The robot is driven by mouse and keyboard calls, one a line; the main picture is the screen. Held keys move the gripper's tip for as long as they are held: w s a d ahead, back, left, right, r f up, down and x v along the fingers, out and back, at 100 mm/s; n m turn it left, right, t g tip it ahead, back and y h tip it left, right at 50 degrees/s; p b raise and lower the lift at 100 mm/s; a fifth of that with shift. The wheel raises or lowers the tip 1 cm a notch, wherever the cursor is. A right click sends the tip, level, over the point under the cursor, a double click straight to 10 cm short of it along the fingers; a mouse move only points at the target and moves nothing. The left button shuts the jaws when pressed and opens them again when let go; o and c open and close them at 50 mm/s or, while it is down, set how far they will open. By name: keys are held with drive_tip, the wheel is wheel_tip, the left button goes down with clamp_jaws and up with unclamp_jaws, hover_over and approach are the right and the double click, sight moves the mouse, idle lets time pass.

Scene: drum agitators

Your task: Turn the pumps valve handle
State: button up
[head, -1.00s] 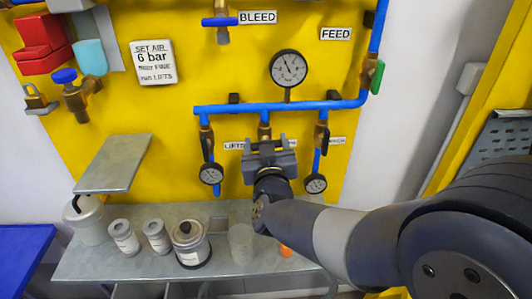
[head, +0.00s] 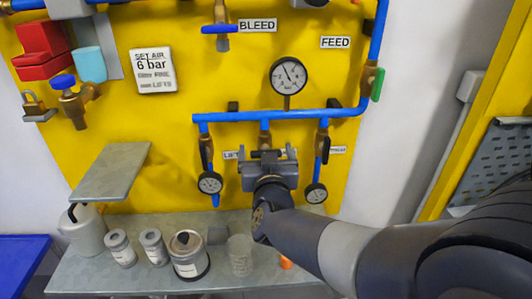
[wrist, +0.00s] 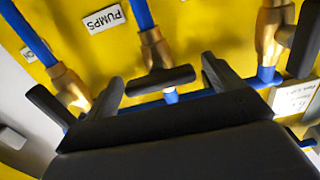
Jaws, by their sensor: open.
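The pumps valve (wrist: 155,50) is a brass body on the middle blue branch pipe, with a black bar handle (wrist: 160,79) lying crosswise in the wrist view. The PUMPS label (wrist: 103,18) is beside it on the yellow panel. My gripper (wrist: 162,74) is open, with one finger on each side of the handle and the bar spanning most of the gap. Contact between fingers and handle cannot be told. In the head view my gripper (head: 269,156) is in front of the middle branch and hides most of the valve and its label.
Neighbouring valves with black handles flank it, at the left (head: 207,150) and right (head: 322,145), each above a small gauge. A blue header pipe (head: 285,113) runs above. A grey shelf (head: 110,172) juts out at left, and cans and a beaker stand on the bench (head: 215,285) below.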

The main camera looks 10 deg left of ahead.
drive_tip(key=shift+s, duration=0.1)
drive_tip(key=v, duration=1)
drive_tip(key=shift+s+d, duration=0.15)
drive_tip(key=shift+s, duration=0.15)
drive_tip(key=shift+c, duration=0.4)
idle(0.5)
